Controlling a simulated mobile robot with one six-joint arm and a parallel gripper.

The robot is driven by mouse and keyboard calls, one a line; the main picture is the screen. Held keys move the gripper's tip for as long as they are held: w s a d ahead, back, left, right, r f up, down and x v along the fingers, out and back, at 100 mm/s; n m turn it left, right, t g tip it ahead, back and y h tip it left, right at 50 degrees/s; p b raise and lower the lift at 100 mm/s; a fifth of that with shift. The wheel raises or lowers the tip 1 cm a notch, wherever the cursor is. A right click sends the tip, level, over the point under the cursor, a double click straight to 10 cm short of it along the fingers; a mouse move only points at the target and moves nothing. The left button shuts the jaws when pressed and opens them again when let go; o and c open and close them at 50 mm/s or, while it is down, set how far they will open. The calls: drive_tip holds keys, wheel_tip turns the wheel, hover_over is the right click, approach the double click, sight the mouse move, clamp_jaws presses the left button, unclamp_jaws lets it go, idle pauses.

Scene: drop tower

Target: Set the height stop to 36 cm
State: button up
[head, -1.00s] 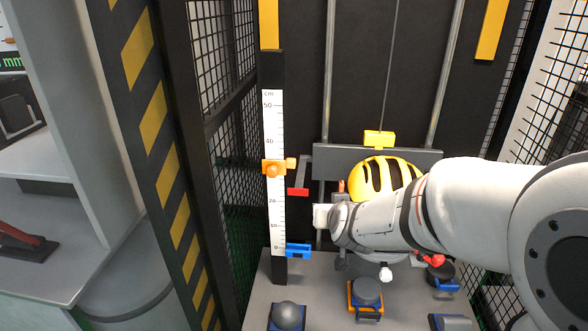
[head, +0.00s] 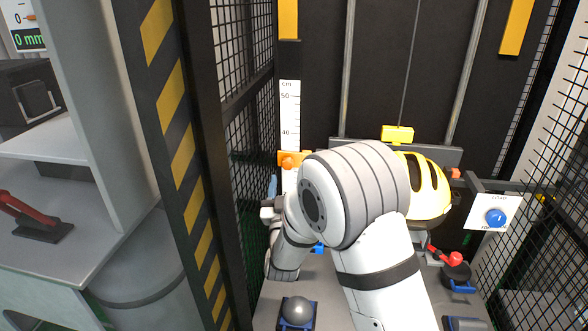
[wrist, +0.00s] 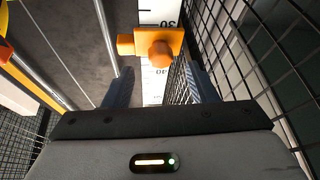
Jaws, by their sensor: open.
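The orange height stop (head: 289,160) is on the white centimetre scale (head: 290,108), below the 40 mark in the head view. In the wrist view the stop (wrist: 172,42), with its orange knob (wrist: 160,54), sits beside the upside-down 30 mark on the scale (wrist: 160,16). The exact reading cannot be told. My gripper (wrist: 160,70) is open. Its two dark blue fingers lie on either side of the scale, short of the stop, with the knob ahead between them. My arm hides the lower scale in the head view.
A black mesh fence (head: 248,130) stands close to the scale. A yellow-and-black helmet (head: 428,195) hangs under the yellow block (head: 397,134). A grey dome (head: 297,311) stands on the base. A load dial (head: 495,217) is at right.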

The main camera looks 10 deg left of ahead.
sight(288, 167)
drive_tip(key=x, duration=0.4)
drive_tip(key=shift+w+a+r+p, duration=0.1)
drive_tip(key=shift+w+r+p, duration=0.05)
drive_tip(key=shift+w+p, duration=0.25)
clamp_jaws()
